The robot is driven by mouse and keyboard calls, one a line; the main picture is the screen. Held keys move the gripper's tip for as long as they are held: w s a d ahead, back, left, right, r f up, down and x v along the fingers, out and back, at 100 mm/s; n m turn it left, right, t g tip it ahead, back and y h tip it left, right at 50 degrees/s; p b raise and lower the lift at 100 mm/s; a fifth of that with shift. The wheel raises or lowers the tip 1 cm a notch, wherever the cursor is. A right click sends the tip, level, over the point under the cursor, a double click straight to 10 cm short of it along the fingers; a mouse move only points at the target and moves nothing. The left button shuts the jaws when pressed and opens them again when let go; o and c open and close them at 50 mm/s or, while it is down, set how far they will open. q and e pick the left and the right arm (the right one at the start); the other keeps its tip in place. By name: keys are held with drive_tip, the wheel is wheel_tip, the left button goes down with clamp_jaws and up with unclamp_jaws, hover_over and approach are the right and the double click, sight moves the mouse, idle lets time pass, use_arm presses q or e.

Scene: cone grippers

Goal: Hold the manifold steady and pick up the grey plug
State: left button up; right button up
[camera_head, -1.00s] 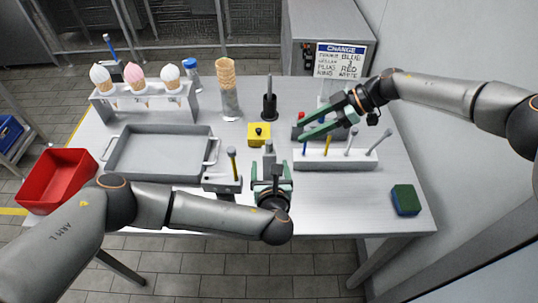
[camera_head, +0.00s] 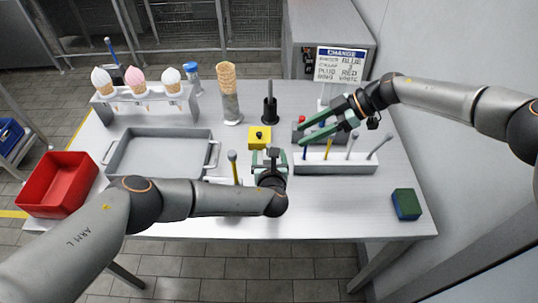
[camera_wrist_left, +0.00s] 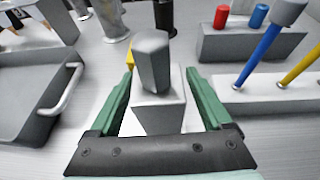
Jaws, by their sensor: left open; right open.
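The grey plug (camera_wrist_left: 152,62) is a dark grey six-sided peg. In the left wrist view it stands upright on a light grey block (camera_wrist_left: 160,112), which looks like part of the manifold. My left gripper (camera_wrist_left: 158,76) is open, with a green finger on each side of block and plug, and gaps show beside the plug. In the head view my left gripper (camera_head: 270,158) and forearm hide most of the manifold. My right gripper (camera_head: 304,132) is open and empty, above the grey holder behind the tool rack; its red plug (camera_head: 301,118) shows beside the upper finger.
A white rack (camera_head: 345,168) with several rods stands right of my left gripper. A yellow block (camera_head: 259,144) and a black post (camera_head: 270,110) stand behind it. A grey tray (camera_head: 160,172) lies left. A sign (camera_head: 340,65) mentions a red plug. The front right table is mostly clear.

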use_arm(q)
clamp_jaws()
idle(0.6)
idle(0.7)
